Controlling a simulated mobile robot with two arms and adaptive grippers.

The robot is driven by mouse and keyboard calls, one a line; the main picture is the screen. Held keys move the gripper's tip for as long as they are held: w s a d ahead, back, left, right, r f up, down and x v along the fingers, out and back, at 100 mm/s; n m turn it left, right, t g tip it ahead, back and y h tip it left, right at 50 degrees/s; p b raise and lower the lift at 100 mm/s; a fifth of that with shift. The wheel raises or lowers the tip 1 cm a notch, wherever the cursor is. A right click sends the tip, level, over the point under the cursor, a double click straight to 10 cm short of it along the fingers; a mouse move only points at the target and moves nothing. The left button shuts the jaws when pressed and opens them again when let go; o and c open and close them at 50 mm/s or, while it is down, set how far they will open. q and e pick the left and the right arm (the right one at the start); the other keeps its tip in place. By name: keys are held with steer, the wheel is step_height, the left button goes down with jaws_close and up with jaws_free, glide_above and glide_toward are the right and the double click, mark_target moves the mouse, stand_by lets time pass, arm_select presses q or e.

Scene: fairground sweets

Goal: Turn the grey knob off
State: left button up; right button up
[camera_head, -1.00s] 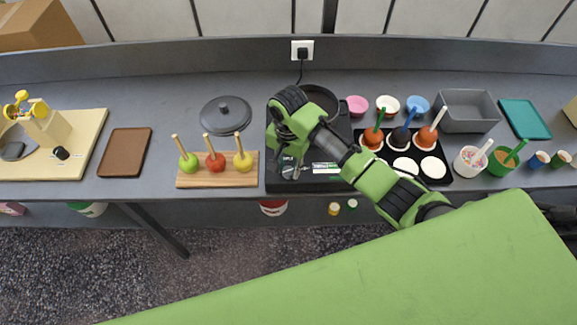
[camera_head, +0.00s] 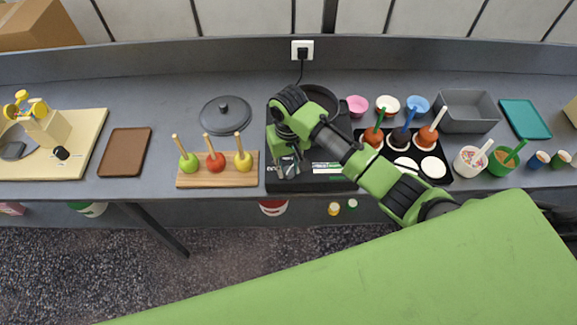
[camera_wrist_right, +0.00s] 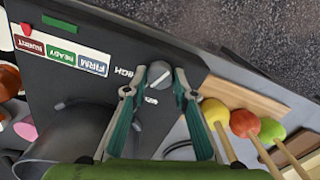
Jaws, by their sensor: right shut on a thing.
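The grey knob (camera_wrist_right: 158,74) sits on the black face of the cooker (camera_wrist_right: 70,85), between small white printed labels. My right gripper (camera_wrist_right: 160,78) has one fingertip on each side of the knob and is shut on it. The way the knob's pale mark points is hard to read. In the head view my right gripper (camera_head: 287,170) is over the front left part of the cooker (camera_head: 290,187) and hides the knob there. My left gripper is not in view.
A wooden board (camera_head: 218,180) with three toffee apples on sticks stands just left of the cooker. A pan (camera_head: 322,98) is at the cooker's back. A black tray (camera_head: 440,177) with dipped items is to the right. A dark lid (camera_head: 226,113) lies behind the board.

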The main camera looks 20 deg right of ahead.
mark_target(288, 170)
steer(key=n, duration=0.4)
steer(key=shift+w+r+n, duration=0.1)
steer(key=shift+n, duration=0.2)
steer(key=n, duration=1.4)
steer(key=shift+n, duration=0.3)
steer(key=o, duration=1.1)
step_height(288, 170, up, 12)
